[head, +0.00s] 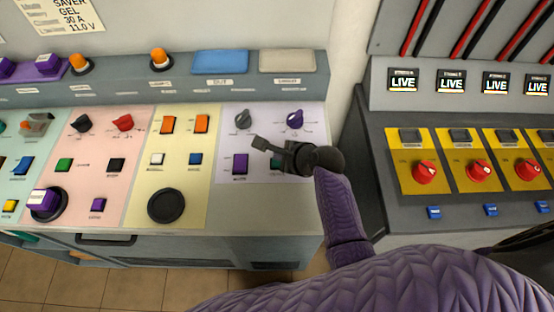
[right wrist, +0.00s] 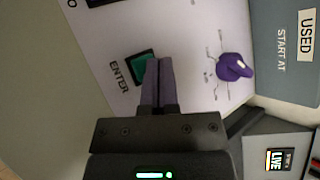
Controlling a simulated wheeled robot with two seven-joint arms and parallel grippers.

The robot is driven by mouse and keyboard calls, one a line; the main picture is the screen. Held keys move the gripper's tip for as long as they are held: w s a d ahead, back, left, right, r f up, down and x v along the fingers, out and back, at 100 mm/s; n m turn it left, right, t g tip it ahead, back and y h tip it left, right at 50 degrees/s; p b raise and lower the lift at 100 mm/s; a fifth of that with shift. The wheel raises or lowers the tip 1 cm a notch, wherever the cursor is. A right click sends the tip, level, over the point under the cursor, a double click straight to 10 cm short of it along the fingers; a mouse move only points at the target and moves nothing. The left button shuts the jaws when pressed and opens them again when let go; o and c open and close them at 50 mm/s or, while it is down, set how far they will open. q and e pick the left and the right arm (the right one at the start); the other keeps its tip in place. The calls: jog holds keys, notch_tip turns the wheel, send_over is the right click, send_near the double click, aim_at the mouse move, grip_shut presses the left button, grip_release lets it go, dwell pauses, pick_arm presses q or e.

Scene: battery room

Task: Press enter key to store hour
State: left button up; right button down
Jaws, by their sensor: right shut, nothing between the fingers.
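The enter key is a teal square button (right wrist: 146,66) in a dark frame on the pale lilac panel, with the word ENTER printed beside it in the right wrist view. In the head view only a bit of the teal key (head: 276,161) shows beside my gripper. My right gripper (head: 258,142) is shut and empty over the lilac panel. In the right wrist view its closed fingers (right wrist: 160,64) overlap the key's edge and hide part of it. I cannot tell whether they touch it. My left gripper is not in view.
On the lilac panel a purple knob (head: 295,120), a grey knob (head: 243,119) and a purple button (head: 240,163) stand close by. A yellow panel (head: 187,185) lies left. A second console with red knobs (head: 424,172) stands right, past a gap.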

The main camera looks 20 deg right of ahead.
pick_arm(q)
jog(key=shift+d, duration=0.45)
pick_arm(e)
jog(key=shift+f, duration=0.15)
jog(key=shift+f, duration=0.3)
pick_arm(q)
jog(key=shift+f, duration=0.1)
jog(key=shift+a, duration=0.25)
pick_arm(e)
jog(key=shift+f, duration=0.1)
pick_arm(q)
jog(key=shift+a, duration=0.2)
